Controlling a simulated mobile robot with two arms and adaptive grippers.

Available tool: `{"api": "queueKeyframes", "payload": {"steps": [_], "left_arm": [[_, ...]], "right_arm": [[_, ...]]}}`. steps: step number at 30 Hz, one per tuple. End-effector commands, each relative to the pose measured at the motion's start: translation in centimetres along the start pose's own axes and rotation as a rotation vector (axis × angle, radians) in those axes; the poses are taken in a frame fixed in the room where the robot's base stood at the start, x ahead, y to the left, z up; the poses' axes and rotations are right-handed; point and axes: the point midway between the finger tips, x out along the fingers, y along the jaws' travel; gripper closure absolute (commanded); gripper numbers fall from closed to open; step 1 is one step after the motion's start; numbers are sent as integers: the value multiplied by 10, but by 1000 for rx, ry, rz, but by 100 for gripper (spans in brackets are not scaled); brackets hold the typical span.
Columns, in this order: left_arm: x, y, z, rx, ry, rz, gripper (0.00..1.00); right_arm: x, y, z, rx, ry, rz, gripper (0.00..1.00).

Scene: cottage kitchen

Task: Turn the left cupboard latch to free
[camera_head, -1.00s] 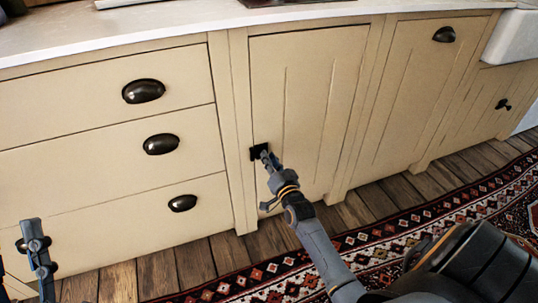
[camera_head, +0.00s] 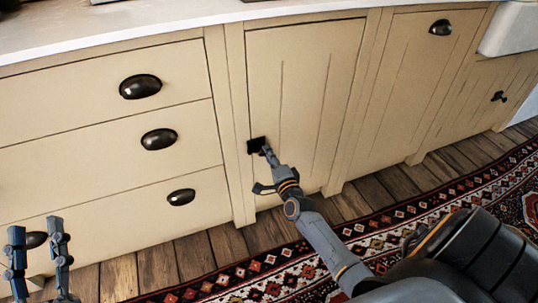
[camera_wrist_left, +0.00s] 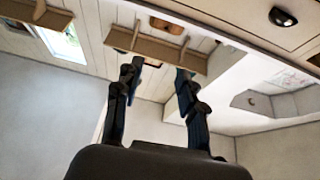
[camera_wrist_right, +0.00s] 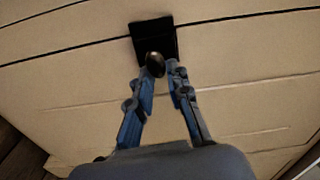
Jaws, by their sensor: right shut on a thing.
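The left cupboard latch is a dark latch (camera_head: 256,145) on the left edge of the cream cupboard door (camera_head: 305,100). In the right wrist view it shows as a black plate (camera_wrist_right: 152,38) with a rounded dark knob (camera_wrist_right: 155,65). My right gripper (camera_head: 267,152) is at the latch, its fingers closed around the knob in the right wrist view (camera_wrist_right: 163,72). The fingers partly hide the knob. My left gripper (camera_head: 37,240) is at the lower left of the head view. Its fingers stand apart and empty, also in the left wrist view (camera_wrist_left: 157,68).
Drawers with dark cup handles (camera_head: 159,139) are left of the door. Another door with a cup handle (camera_head: 441,27) is to the right. A patterned rug (camera_head: 270,270) lies on the wooden floor (camera_head: 200,255). A pale worktop (camera_head: 100,40) runs above.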

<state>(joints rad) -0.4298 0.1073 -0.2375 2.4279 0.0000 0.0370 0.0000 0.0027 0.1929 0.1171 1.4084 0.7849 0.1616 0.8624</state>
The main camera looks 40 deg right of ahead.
Motion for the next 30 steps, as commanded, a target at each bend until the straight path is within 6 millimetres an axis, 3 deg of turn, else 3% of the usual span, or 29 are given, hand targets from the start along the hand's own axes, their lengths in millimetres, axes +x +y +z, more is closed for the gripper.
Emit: {"api": "queueKeyframes", "payload": {"steps": [9,25,26,27,29,30], "left_arm": [[0,2,-12,-3,70,3,60],[-1,2,-14,-4,83,4,60],[-1,2,-14,-4,83,4,60],[-1,2,-14,-4,83,4,60],[-1,2,-14,-4,83,4,60],[-1,2,-14,-4,83,4,60]], "right_arm": [[0,3,0,116,0,1,100],[0,3,0,140,0,1,100],[0,3,0,140,0,1,79],[0,3,0,140,0,1,70],[0,3,0,139,0,1,59],[0,3,0,139,0,1,59]]}}
